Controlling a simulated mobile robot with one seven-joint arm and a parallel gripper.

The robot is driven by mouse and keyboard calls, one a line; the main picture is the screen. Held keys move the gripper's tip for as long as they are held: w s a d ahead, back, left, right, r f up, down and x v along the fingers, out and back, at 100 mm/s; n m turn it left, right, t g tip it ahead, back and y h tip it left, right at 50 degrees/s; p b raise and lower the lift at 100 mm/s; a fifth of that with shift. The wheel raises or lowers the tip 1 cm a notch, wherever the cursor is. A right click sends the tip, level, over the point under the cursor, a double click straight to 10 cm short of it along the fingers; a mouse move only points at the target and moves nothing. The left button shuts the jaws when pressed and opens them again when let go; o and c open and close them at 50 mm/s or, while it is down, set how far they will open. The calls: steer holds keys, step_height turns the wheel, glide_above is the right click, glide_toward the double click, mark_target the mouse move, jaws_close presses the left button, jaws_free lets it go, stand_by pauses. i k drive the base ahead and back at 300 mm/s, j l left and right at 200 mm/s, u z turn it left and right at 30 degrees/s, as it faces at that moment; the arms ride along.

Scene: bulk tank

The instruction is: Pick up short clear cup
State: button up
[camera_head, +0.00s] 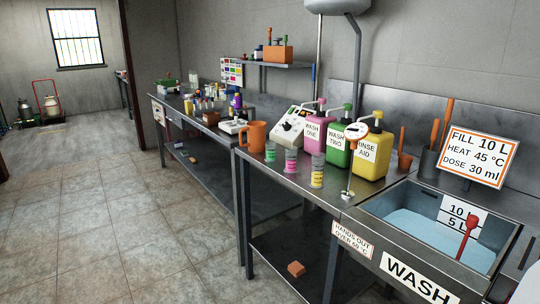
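Three small cups stand in a row near the front edge of the steel counter (282,177), in front of the bottles. The left one is a short teal-tinted cup (270,151). The middle one is a clear cup with pink in it (291,162). I cannot tell for certain which is the short clear cup. All three look upright and apart. My gripper is not in view.
An orange jug (256,136) stands left of the cups. Pink (315,133), green (338,152) and yellow (370,155) pump bottles stand behind. A wash sink (404,232) with a red-handled tool (468,232) is at right. Tiled floor (120,220) at left is clear.

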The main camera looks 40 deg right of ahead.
mark_target(271, 146)
steer(key=i+z, duration=0.25)
steer(key=z, duration=0.2)
steer(key=i+z, duration=0.25)
steer(key=z, duration=0.2)
steer(key=i+j+z, duration=0.35)
steer(key=i+j, duration=0.95)
steer(key=i, duration=0.15)
